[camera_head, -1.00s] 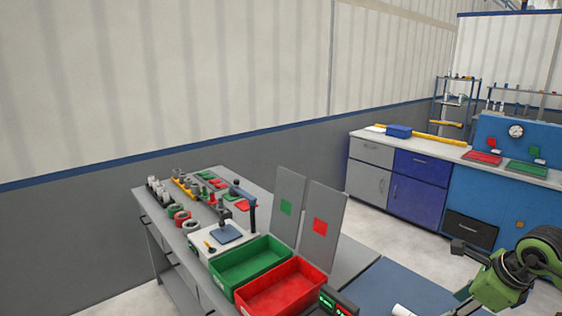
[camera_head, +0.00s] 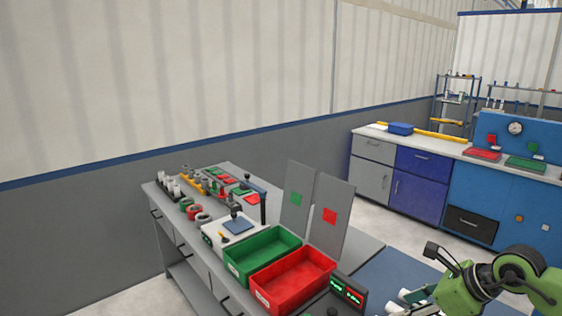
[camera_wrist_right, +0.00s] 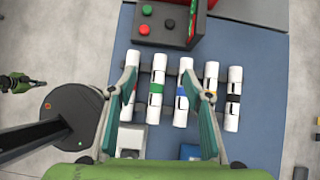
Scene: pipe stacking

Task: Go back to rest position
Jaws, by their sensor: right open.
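My right gripper (camera_wrist_right: 165,105) is open in the wrist view, its two teal-padded fingers spread with nothing held between them. It is above a blue mat (camera_wrist_right: 262,95) on which several white pipes (camera_wrist_right: 157,75) lie side by side, with bands such as red, green, blue, yellow and black. The fingers overlap some pipes in the picture; I cannot tell the height. In the head view my green right arm (camera_head: 480,285) is at the lower right, and its fingertips cannot be made out. My left gripper is not in view.
A grey bench (camera_head: 178,238) carries a green bin (camera_head: 240,268) and a red bin (camera_head: 290,300), with two upright grey panels (camera_head: 328,235) behind them. A control box (camera_wrist_right: 165,23) borders the pipes. Blue and grey cabinets (camera_head: 420,175) stand farther back, across open floor.

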